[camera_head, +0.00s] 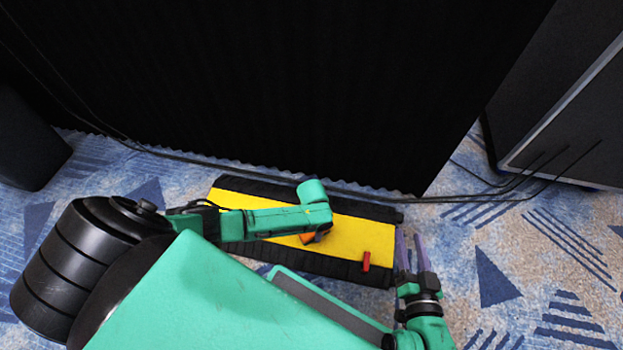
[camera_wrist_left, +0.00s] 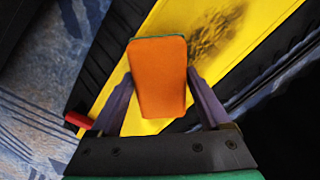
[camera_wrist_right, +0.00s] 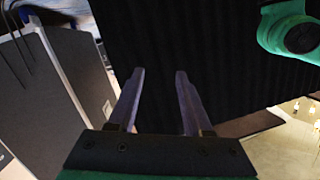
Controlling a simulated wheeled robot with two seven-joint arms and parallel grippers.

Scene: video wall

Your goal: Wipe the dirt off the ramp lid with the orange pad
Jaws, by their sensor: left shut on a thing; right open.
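The ramp lid (camera_head: 350,231) is a yellow strip between black ramp edges on the floor; it also fills the upper left wrist view (camera_wrist_left: 275,30). A dark, speckled dirt patch (camera_wrist_left: 213,35) lies on the yellow there, just beyond the pad; my left arm hides it in the head view. My left gripper (camera_wrist_left: 161,82) is shut on the orange pad (camera_wrist_left: 160,90), which shows only slightly past the arm in the head view (camera_head: 309,239). Whether the pad touches the lid is unclear. My right gripper (camera_head: 411,252) is open and empty beside the ramp's right end.
A small red piece (camera_head: 366,261) stands up from the lid near its right end. A black wall (camera_head: 280,90) rises behind the ramp, with cables (camera_head: 240,167) along its foot. A dark cabinet (camera_head: 550,90) stands at the right. The patterned carpet (camera_head: 540,260) right of the ramp is clear.

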